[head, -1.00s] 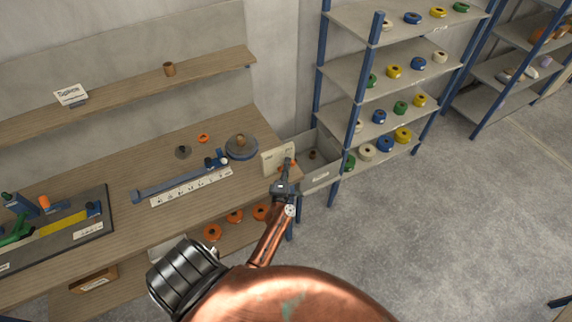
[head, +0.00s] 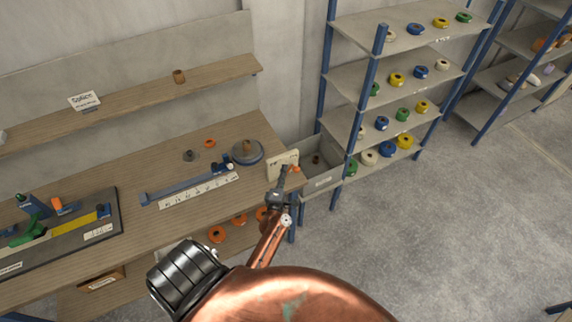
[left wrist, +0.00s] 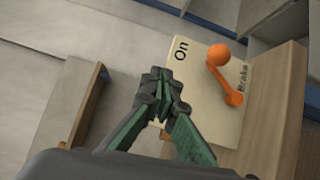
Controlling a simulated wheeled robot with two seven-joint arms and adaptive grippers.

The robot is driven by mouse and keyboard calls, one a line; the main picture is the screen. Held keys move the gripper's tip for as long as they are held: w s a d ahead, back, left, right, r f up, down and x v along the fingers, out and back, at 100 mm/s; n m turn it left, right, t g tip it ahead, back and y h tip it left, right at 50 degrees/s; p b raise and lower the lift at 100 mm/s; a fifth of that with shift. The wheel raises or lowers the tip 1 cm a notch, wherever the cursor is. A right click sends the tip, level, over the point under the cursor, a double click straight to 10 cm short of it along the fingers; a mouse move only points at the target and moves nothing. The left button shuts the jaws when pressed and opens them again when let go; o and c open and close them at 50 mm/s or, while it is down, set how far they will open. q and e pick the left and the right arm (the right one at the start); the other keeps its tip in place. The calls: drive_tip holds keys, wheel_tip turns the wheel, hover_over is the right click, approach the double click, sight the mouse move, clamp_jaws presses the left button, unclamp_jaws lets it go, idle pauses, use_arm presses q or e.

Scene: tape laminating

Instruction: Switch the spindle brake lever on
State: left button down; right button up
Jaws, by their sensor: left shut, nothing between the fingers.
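The spindle brake plate (head: 276,162) is a cream panel at the right end of the workbench. It also shows in the left wrist view (left wrist: 205,84), with "On" and "Brake" printed on it. The orange brake lever (left wrist: 226,80) has a round ball knob and slants from its lower pivot toward the upper left. In the head view only a small orange part of the lever (head: 295,169) shows. My left gripper (left wrist: 158,85) is shut and empty, beside the plate's "On" edge and apart from the lever. It also shows in the head view (head: 282,178). My right gripper is out of view.
The spindle disc (head: 248,151) and a blue bar with a white scale (head: 198,188) lie on the bench (head: 130,235) left of the plate. A grey bin (head: 322,178) stands just right of it. Shelves with tape rolls (head: 389,148) rise behind the bin.

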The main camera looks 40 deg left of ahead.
use_arm(q)
drive_tip(key=s+d+r+p, duration=0.1)
drive_tip(key=s, duration=0.1)
drive_tip(key=s+d+r+p, duration=0.1)
drive_tip(key=s+d, duration=0.1)
drive_tip(key=shift+d+r, duration=0.2)
idle(0.4)
